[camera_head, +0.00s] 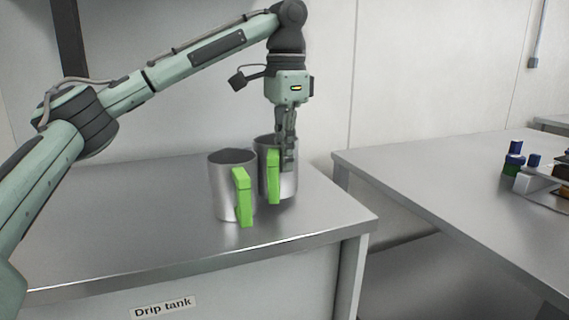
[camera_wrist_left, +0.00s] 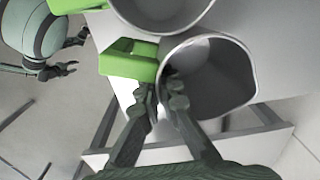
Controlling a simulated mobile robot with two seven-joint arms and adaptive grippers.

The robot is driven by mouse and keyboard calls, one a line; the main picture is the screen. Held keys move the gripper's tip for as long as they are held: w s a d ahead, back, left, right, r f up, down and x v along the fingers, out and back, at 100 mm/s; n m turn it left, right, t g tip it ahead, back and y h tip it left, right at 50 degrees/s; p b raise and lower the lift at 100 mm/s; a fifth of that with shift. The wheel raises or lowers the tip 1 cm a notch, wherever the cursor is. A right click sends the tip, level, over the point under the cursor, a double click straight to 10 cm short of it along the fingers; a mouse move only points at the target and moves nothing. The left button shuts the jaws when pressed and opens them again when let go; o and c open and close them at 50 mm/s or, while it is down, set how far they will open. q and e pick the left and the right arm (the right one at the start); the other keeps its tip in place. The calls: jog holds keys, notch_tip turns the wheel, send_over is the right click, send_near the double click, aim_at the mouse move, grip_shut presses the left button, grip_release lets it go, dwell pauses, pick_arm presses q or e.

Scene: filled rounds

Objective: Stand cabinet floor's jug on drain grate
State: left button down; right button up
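Two grey metal jugs with green handles are over the steel top (camera_head: 120,225) of the unit labelled "Drip tank". The left jug (camera_head: 220,190) stands upright; part of it shows in the wrist view (camera_wrist_left: 165,12). The right jug (camera_head: 290,183) is upright close beside it, its opening large in the wrist view (camera_wrist_left: 215,75). My left gripper (camera_head: 287,155) points down at this jug's rim beside the handle. Its fingertips (camera_wrist_left: 164,97) straddle the wall, one inside and one outside; whether they press on it is unclear. My right gripper (camera_wrist_left: 74,54) looks open and empty, away from the jugs.
Another steel table (camera_head: 450,200) stands at the right, across a gap. It bears a white rack with blue-capped items (camera_head: 535,180) at its far right. A wall closes the back. The steel top is clear left of the jugs.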

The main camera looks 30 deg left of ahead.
pick_arm(q)
jog(key=shift+f, duration=0.75)
jog(key=c, duration=1.7)
grip_release()
jog(key=shift+r, duration=0.1)
